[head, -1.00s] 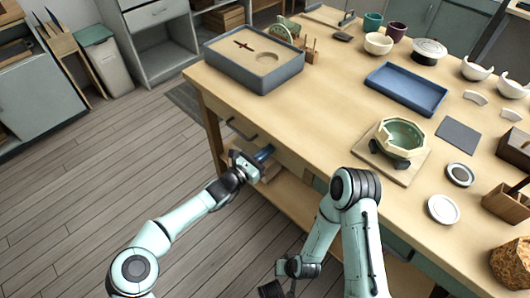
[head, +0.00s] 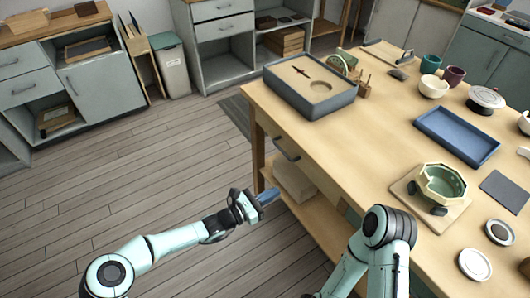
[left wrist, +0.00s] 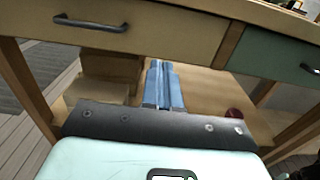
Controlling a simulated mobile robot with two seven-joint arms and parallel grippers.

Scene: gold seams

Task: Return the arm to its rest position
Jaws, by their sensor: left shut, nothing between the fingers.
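My left gripper (head: 268,196) is beside the near left side of the wooden workbench (head: 372,140), below the level of its top. Its blue fingers are shut together and hold nothing. In the left wrist view the shut fingers (left wrist: 163,86) point toward the open space under the bench's drawers. My right arm rises in front of the bench at the lower right of the head view; its gripper is out of the picture.
A drawer with a dark handle (left wrist: 90,23) is above the left fingers, over a lower shelf (head: 318,222). On the bench are a sand tray (head: 312,105), an empty blue tray (head: 458,136) and a pale green bowl (head: 442,184) on a board. The floor (head: 130,170) at left is clear.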

